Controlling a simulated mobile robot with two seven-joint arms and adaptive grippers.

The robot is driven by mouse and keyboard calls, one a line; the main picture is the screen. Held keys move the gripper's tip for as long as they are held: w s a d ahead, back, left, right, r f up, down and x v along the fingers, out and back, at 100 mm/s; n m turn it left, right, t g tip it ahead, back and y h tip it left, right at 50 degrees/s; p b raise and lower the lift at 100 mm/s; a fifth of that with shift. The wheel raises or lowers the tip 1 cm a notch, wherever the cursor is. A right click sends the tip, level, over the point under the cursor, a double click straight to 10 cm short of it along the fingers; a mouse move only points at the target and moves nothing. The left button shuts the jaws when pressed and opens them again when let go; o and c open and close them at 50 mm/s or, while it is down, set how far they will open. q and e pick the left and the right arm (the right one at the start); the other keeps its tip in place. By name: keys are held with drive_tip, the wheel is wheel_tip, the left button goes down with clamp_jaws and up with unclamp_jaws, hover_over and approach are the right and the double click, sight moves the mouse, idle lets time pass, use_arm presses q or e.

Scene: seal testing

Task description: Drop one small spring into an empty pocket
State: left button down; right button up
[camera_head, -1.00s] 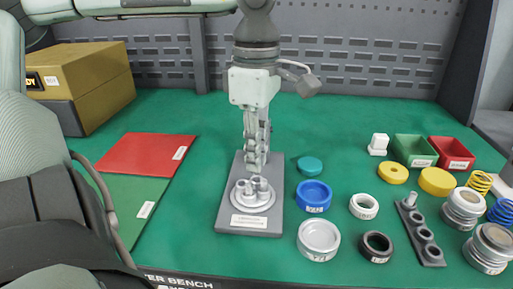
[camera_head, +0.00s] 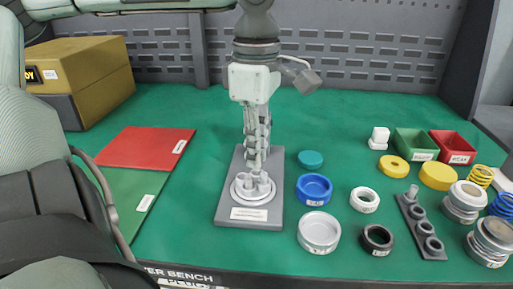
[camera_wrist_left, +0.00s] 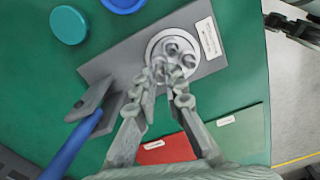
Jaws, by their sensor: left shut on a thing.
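My left gripper (camera_head: 256,164) points straight down over a round light-grey holder (camera_head: 240,196) on a grey base plate (camera_head: 228,212). The holder carries several small upright cups. In the left wrist view, the gripper (camera_wrist_left: 166,84) has its fingertips at the cups of the holder (camera_wrist_left: 186,44). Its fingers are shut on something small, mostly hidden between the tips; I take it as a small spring. The fingers also hide some cups, so I cannot tell which are empty.
Right of the plate are a teal disc (camera_head: 311,159), a blue cup (camera_head: 314,188), white and black rings and a dark pocketed strip (camera_head: 433,253). Yellow springs (camera_head: 480,176) and green and red bins (camera_head: 452,147) lie farther right. Green mat is clear behind the plate.

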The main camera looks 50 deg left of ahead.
use_arm(q)
drive_tip(key=shift+f+b, duration=0.25)
drive_tip(key=shift+b, duration=0.05)
drive_tip(key=c, duration=1.9)
unclamp_jaws()
drive_tip(key=shift+r, duration=0.2)
drive_tip(key=shift+r+p, duration=1.05)
drive_tip(key=shift+r, duration=0.5)
drive_tip(key=shift+o, duration=0.5)
drive_tip(key=o, duration=0.5)
